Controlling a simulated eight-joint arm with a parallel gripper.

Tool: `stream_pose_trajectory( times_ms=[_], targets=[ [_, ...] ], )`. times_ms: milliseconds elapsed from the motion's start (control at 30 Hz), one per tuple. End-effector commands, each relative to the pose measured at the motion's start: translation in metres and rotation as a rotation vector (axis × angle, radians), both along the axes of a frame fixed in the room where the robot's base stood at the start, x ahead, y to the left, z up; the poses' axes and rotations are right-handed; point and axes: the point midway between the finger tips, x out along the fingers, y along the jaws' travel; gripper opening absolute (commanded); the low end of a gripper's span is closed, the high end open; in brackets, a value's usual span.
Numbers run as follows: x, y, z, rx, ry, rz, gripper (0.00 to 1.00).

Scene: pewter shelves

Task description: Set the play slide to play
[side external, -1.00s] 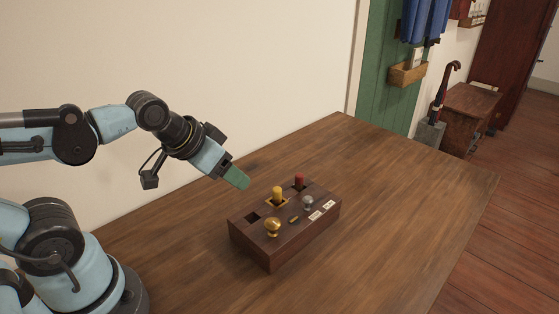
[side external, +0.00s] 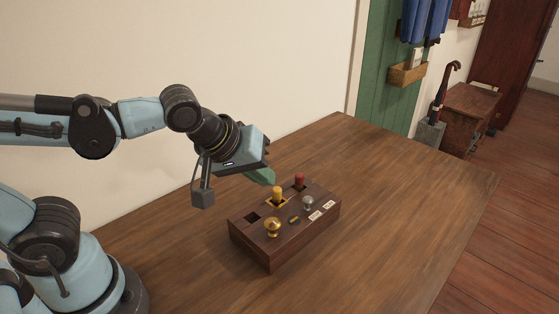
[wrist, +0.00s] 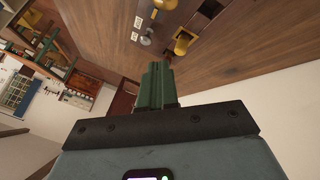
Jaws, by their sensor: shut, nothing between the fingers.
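A dark wooden control box (side external: 270,254) sits on the table. On its top are a yellow peg (side external: 277,193) in a yellow-edged slot, a red peg (side external: 299,180), a gold knob (side external: 272,227), a silver knob (side external: 308,203) and a small brass piece (side external: 294,219). I cannot read which one is the play slide. My gripper (side external: 264,177) has its green fingers shut and empty, just behind and above the yellow peg; I cannot tell if they touch it. The shut fingers (wrist: 156,82) also show in the wrist view, with part of the box at the top.
The box top also has a dark square opening (side external: 253,217) and two white labels (side external: 328,205), too small to read. The wooden table (side external: 400,190) is clear around the box. A pale wall (side external: 230,60) stands behind the table.

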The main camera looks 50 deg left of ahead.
Motion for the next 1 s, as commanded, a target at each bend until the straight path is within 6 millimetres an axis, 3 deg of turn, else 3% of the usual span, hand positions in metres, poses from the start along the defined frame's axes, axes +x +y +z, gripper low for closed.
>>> stream_pose_trajectory(
  times_ms=[567,1000],
  targets=[
    [0.003,-0.005,-0.001,-0.028,0.001,0.031,0.00],
    [0.025,-0.007,-0.029,-0.028,0.001,0.031,0.00]
  ],
)
